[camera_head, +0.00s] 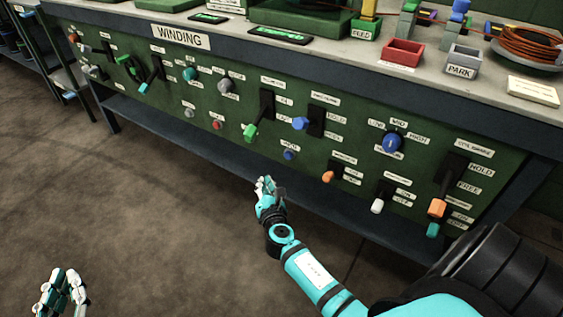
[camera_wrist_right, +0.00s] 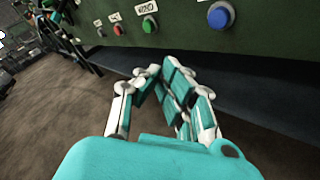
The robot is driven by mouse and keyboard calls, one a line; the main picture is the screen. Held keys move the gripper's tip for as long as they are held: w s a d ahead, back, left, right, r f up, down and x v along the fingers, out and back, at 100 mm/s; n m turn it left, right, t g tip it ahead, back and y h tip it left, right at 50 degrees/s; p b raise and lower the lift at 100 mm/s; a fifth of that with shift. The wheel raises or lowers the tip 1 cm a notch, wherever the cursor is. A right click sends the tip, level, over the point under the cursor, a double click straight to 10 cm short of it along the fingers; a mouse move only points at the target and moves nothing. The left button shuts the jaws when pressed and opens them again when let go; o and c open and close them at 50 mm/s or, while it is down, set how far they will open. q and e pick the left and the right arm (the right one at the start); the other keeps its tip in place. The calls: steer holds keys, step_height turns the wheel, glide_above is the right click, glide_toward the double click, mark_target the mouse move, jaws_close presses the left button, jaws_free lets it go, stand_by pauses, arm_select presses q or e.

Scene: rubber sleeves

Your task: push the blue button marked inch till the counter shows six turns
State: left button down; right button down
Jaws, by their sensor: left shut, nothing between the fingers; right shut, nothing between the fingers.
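The small blue button (camera_head: 289,155) sits low on the green panel, under a small label I cannot read clearly. It also shows in the right wrist view (camera_wrist_right: 221,15), at the top right. My right gripper (camera_head: 266,184) is shut and empty, in front of the panel, below and left of the blue button and apart from it. Its closed fingers (camera_wrist_right: 166,78) fill the middle of the wrist view. My left gripper (camera_head: 63,284) is shut and empty at the bottom left, over the floor, far from the panel. I cannot make out a turn count on any display.
Close by are a red button (camera_head: 216,124), a green button (camera_wrist_right: 150,24), a green-handled lever (camera_head: 250,132) and a blue-handled lever (camera_head: 300,123). An orange knob (camera_head: 328,176) sits to the right. Red (camera_head: 403,52) and grey bins stand on the bench top. Floor space before the panel is clear.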

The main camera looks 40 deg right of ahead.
mark_target(288, 155)
steer(key=shift+d, duration=0.1)
arm_select(q)
steer(key=shift+w+d+r+h, duration=0.1)
steer(key=shift+r+h, duration=0.2)
steer(key=shift+r, duration=0.3)
arm_select(e)
steer(key=w+d, duration=0.3)
steer(key=d, duration=0.5)
steer(key=shift+w, duration=0.2)
arm_select(q)
steer(key=shift+f, duration=0.15)
stand_by(0.6)
steer(key=shift+r+t, duration=0.25)
steer(key=shift+t, duration=0.15)
arm_select(e)
steer(key=shift+w+d, duration=0.15)
steer(key=shift+d, duration=0.25)
